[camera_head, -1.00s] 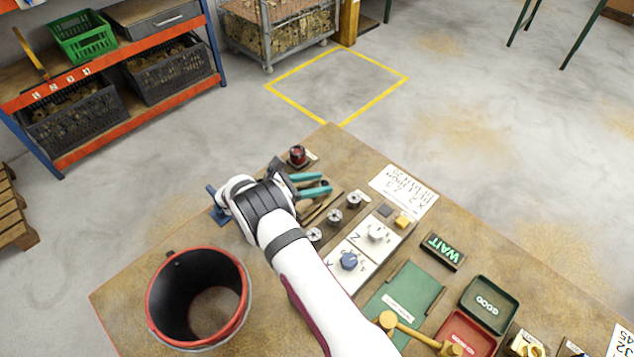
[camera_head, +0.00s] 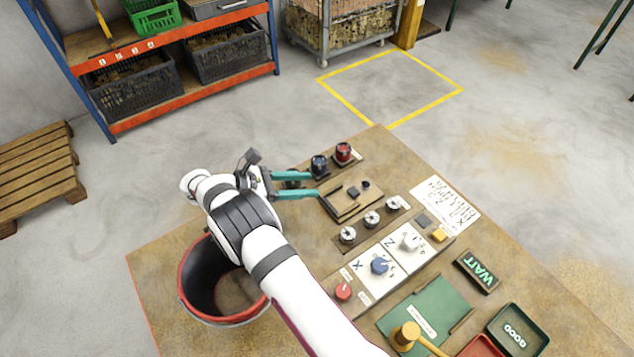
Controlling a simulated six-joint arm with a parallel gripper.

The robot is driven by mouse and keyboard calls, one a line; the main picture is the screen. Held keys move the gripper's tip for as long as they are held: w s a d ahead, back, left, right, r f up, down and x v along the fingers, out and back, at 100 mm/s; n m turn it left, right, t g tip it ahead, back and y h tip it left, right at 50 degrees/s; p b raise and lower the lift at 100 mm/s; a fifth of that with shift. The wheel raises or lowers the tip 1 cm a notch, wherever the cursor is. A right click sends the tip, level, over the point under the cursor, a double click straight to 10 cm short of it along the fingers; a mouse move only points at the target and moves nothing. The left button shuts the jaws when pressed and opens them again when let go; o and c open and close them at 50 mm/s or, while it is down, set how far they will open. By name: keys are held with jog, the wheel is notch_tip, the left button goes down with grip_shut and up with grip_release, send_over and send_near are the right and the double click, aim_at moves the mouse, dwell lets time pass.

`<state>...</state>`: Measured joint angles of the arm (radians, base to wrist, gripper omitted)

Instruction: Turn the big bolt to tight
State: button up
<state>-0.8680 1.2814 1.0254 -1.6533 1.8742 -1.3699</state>
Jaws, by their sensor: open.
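My gripper (camera_head: 316,184) has two teal fingers. It is open, with nothing seen between the fingertips, and points right over the far left part of the bench. Just beyond its upper finger stand a dark blue-topped round piece (camera_head: 319,166) and a red-topped one (camera_head: 343,152) on a dark strip. A wooden tray (camera_head: 345,212) with a small dark block lies right of the fingertips. Several silver round pieces (camera_head: 372,219) stand in a row nearer the panel. I cannot tell which piece is the big bolt, or any tight mark.
A panel with X and Z fields carries a blue knob (camera_head: 379,265), a white knob (camera_head: 410,241) and a red button (camera_head: 343,292). A red-rimmed bucket (camera_head: 190,306) stands beneath my arm. A mallet (camera_head: 406,335), green mat (camera_head: 437,303) and GOOD tray (camera_head: 541,340) lie at the front right.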

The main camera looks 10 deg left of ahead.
jog(key=w+d+r+g+y, duration=0.2)
jog(key=d+r+y, duration=0.2)
jog(key=r, duration=0.2)
send_near(365, 182)
jog(key=x, duration=0.8)
jog(key=shift+f, duration=0.2)
jog(key=shift+c, duration=0.2)
grip_shut()
